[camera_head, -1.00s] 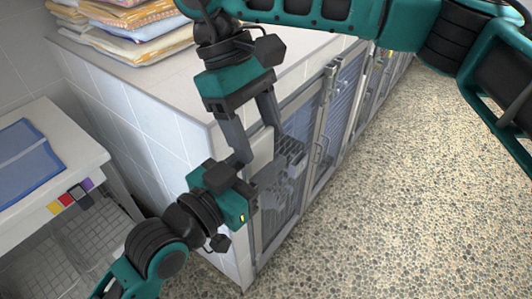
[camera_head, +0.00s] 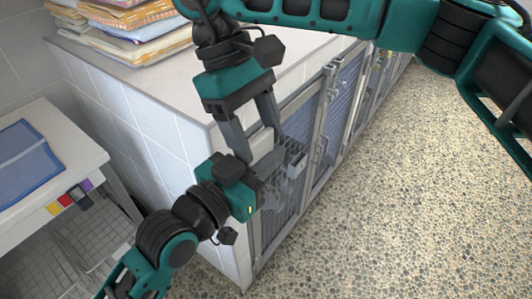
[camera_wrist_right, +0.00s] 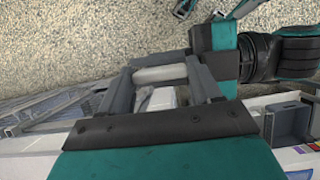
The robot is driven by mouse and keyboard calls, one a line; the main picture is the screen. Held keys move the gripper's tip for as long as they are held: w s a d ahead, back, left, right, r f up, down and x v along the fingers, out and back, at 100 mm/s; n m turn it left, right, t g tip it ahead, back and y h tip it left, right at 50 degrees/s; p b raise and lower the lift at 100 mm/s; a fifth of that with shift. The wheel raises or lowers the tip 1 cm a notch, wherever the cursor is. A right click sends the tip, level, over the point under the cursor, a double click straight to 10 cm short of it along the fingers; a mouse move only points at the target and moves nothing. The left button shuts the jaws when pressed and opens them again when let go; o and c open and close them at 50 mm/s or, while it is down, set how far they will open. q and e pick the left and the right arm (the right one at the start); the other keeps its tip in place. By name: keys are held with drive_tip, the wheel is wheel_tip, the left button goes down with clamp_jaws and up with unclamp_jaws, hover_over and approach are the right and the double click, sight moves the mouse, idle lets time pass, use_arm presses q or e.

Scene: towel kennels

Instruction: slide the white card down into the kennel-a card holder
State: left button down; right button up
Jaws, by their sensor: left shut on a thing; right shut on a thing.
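The white card (camera_head: 263,146) is between the fingers of my right gripper (camera_head: 253,138), which comes down from the top in the head view. It shows as a pale bar between the fingers (camera_wrist_right: 160,74) in the right wrist view. My left gripper (camera_head: 264,168) reaches in from the lower left and is shut at the card's lower part, its fingertips partly hidden. A small grey box-like holder (camera_head: 297,162) sits on the nearest kennel door, just right of the card; I take it for the kennel-a card holder. The card is apart from it.
The kennel bank has a white top (camera_head: 150,70) with folded towels (camera_head: 125,18) on it. Barred doors (camera_head: 325,130) run away to the right. A white side table (camera_head: 75,165) with a blue cloth (camera_head: 25,160) stands left. The speckled floor (camera_head: 420,190) is clear.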

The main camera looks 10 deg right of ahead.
drive_tip(key=o, duration=1)
drive_tip(key=shift+o, duration=0.5)
drive_tip(key=shift+s+a, duration=0.1)
